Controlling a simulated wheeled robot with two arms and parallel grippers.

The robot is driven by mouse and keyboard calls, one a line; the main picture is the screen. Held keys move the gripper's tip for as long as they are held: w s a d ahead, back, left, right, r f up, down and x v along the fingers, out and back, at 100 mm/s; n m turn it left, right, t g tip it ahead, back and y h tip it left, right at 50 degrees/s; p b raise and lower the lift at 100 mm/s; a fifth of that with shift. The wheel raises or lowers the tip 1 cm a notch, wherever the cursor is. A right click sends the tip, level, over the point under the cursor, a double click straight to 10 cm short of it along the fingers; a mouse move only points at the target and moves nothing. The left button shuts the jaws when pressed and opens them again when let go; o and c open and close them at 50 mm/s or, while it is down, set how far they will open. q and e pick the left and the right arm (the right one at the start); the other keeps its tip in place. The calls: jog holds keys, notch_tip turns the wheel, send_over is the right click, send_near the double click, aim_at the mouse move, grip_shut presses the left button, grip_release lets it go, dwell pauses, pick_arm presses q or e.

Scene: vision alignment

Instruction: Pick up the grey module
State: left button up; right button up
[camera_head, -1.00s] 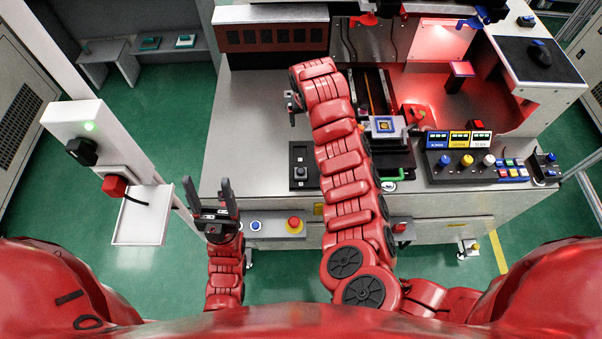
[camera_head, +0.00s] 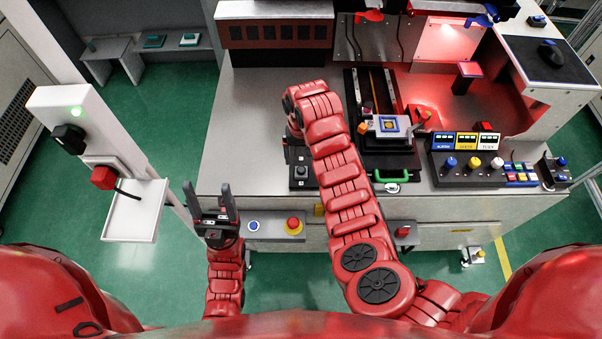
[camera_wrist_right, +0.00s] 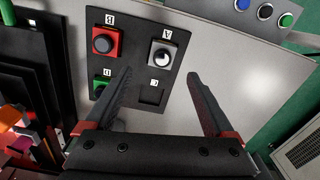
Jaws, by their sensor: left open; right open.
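The grey module (camera_wrist_right: 162,55), a square block with a round button, sits in the slot marked A of a black panel (camera_wrist_right: 133,52) in the right wrist view. It also shows on the panel in the head view (camera_head: 301,172). My right gripper (camera_wrist_right: 158,77) is open and empty. The height gap cannot be told. In the head view my right arm hides most of that gripper. My left gripper (camera_head: 208,187) is open and empty, left of the bench front.
A red module (camera_wrist_right: 104,41) and a green module (camera_wrist_right: 101,87) sit beside the grey one; slot C (camera_wrist_right: 152,96) looks empty. A black fixture (camera_head: 389,160) stands right of my right arm. Bare bench top lies left of the panel.

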aim_at(301, 169)
jog(key=shift+s+f+p, duration=0.2)
jog(key=shift+f+p, duration=0.15)
jog(key=f, duration=0.1)
jog(key=f+p, duration=0.1)
jog(key=f, duration=0.1)
jog(key=shift+s+a+f, duration=0.1)
jog(key=shift+s+f, duration=0.1)
jog(key=shift+f, duration=0.65)
grip_shut()
